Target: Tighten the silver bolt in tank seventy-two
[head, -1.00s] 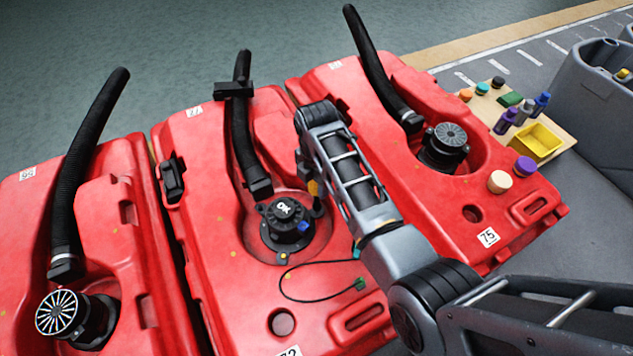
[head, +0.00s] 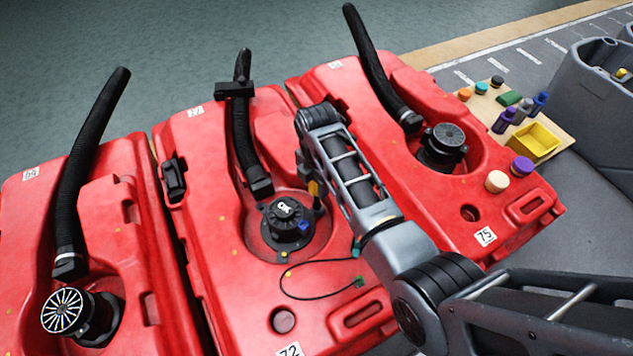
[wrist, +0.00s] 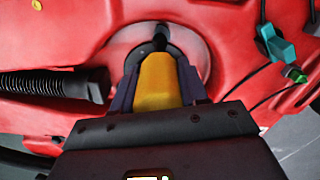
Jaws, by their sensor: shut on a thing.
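Tank seventy-two (head: 215,225) is the red middle tank, with a 72 label at its front. A black cap marked OK (head: 288,215) stands in its round recess. My gripper (head: 312,192) is at the right side of this recess, partly hidden by my arm. In the wrist view my gripper (wrist: 158,80) is shut on a yellow-handled tool (wrist: 157,88). The tool's dark end points into the grey round recess (wrist: 190,48). I cannot make out the silver bolt; whether the tool touches it is hidden.
A black hose (head: 243,140) rises behind the cap. A dark cable (head: 310,298) with green ends lies on the tank's front. Red tanks stand close on both sides. A board (head: 478,108) with bottles and a yellow tray (head: 533,142) lies at the far right.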

